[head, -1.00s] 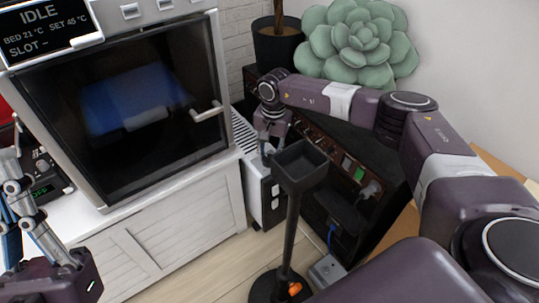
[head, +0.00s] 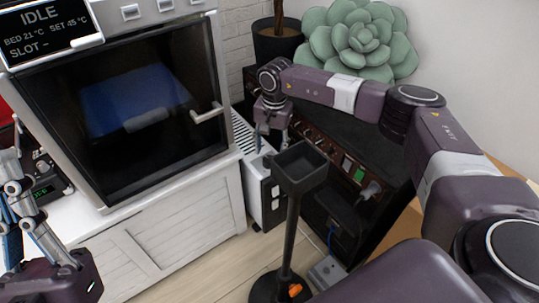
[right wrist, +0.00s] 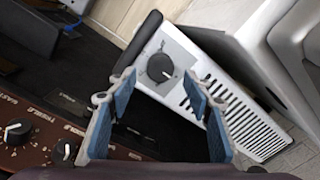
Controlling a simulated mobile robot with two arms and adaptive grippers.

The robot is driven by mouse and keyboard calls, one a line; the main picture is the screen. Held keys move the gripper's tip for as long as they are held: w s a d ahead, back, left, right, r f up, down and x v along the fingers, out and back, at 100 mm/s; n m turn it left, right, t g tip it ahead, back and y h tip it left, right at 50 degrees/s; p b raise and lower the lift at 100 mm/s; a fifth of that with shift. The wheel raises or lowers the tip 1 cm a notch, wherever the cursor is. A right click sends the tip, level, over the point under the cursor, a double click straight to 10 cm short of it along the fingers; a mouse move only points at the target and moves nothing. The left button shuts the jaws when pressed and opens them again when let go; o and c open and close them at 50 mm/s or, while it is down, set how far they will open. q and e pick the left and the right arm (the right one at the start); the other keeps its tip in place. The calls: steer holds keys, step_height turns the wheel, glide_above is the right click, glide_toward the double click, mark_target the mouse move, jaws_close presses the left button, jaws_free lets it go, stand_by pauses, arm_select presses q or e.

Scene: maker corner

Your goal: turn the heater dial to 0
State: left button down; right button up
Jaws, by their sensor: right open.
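The heater is a white box (head: 252,200) with a vented top, standing between the white cabinet and the dark rack in the head view. In the right wrist view the heater (right wrist: 187,68) shows its black round dial (right wrist: 160,67) on a grey plate. A light mark on the dial points toward the lower right; the scale is too small to read. My right gripper (right wrist: 163,93) is open and empty, and the dial shows beyond the gap between its fingers, apparently untouched. It also shows above the heater in the head view (head: 271,142). My left gripper (head: 15,205) is at the left edge, partly cut off.
A black tray on a pole (head: 299,168) stands in front of the heater. A dark rack (head: 345,200) with knobs and a plug is to the right. A glass-doored machine (head: 130,100) sits on the white cabinet (head: 170,235). Some floor is clear in front.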

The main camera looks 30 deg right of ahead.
step_height(320, 180, up, 9)
steer(key=shift+s+d, duration=0.2)
stand_by(0.5)
